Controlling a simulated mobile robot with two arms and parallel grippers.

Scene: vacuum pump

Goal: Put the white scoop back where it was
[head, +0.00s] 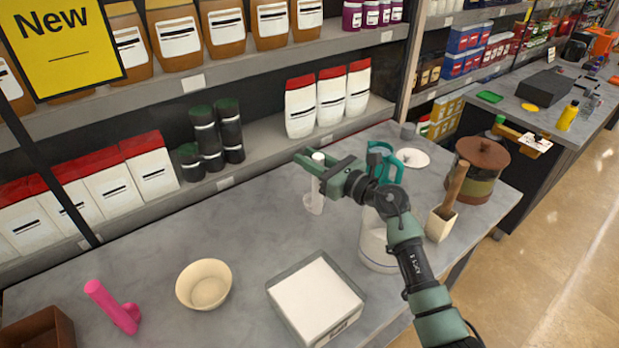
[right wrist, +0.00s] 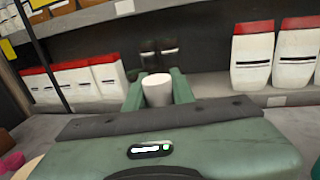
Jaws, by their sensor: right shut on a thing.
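The white scoop (head: 314,200) is upright in my right gripper (head: 318,163), near the back middle of the grey counter. The gripper is shut on its handle, and the handle's white top sticks up above the fingers. In the right wrist view the round white handle end (right wrist: 157,90) sits between the two green fingers of the right gripper (right wrist: 158,92). The scoop's lower end hangs below the fingers; I cannot tell whether it touches the counter. My left gripper is not in view.
A clear jar (head: 376,245) stands partly behind my right arm, near a teal-handled item (head: 384,165).

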